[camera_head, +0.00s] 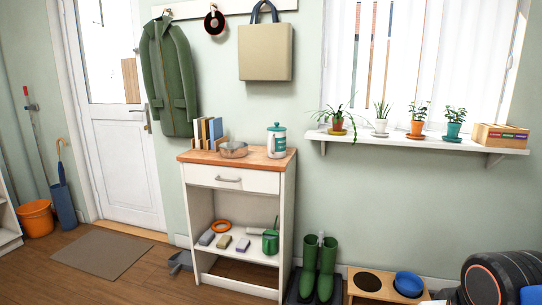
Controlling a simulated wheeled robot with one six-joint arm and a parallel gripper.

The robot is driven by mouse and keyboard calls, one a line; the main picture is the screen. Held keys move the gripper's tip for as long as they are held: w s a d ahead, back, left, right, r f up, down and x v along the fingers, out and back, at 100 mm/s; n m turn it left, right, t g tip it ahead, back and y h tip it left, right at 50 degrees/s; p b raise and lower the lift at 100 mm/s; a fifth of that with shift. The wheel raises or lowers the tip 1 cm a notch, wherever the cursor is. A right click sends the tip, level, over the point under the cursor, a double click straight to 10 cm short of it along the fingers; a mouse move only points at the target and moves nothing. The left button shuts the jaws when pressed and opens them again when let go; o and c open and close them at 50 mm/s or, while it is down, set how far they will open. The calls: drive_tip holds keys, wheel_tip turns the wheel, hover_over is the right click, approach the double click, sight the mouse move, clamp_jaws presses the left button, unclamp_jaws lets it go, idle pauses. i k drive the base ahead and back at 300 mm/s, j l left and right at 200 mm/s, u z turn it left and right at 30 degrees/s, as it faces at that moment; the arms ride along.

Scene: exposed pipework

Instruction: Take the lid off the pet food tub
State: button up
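A white and teal canister (276,145), which looks like the pet food tub, stands upright on the right end of the wooden top of the white cabinet (238,157). Its teal lid (276,127) appears to sit on top of it. The fine detail of the lid is too small to tell. My gripper is not in view. A dark rounded part with an orange ring at the bottom right appears to be mine.
A metal bowl (234,150) and upright books (208,133) stand left of the canister. A bag (265,52) hangs above. A shelf (420,141) with potted plants is to the right. Green boots (318,266) and a feeder stand (372,283) with a blue bowl (409,283) are below.

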sight(276, 128)
drive_tip(key=i+j, duration=0.5)
drive_tip(key=i+j+z, duration=0.1)
drive_tip(key=i+j, duration=0.4)
drive_tip(key=i, duration=0.2)
